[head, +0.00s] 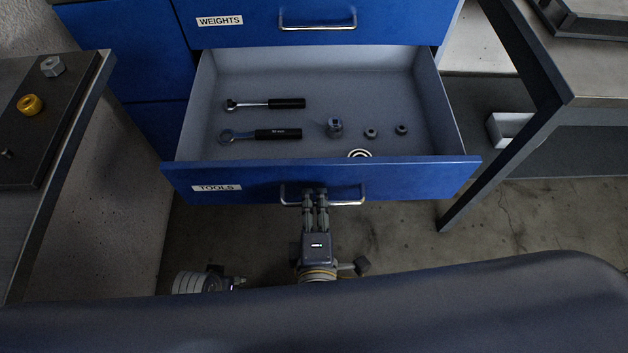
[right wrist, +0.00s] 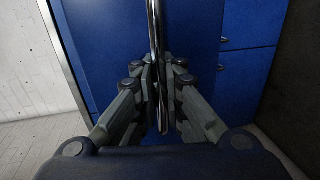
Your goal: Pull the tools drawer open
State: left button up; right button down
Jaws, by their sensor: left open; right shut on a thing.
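The blue tools drawer (head: 420,172), labelled TOOLS, stands well out from the cabinet, with its grey inside in view. My right gripper (head: 316,193) is shut on the drawer's metal bar handle (head: 347,203), near the handle's middle. In the right wrist view the handle (right wrist: 155,40) runs upright between the fingers of my right gripper (right wrist: 161,105), in front of the blue drawer face. My left gripper (head: 232,282) is low and to the left of the right one, apart from the drawer. It is open, but mostly hidden by my body's dark edge.
Inside lie two black-handled tools (head: 285,103) (head: 278,134), a socket-like part (head: 334,128), two small nuts (head: 371,133) (head: 402,129) and pale rings (head: 359,154). The weights drawer (head: 250,30) above is shut. Benches stand left (head: 75,120) and right (head: 590,85).

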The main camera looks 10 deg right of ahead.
pick_arm(q)
jog(key=shift+w+r, duration=0.1)
jog(key=shift+r, duration=0.25)
pick_arm(e)
jog(key=shift+s+r, duration=0.1)
jog(key=shift+s, duration=0.45)
jog(key=c, duration=1.7)
grip_release()
jog(key=v, duration=0.7)
jog(key=shift+s, duration=0.25)
jog(key=shift+a, duration=0.1)
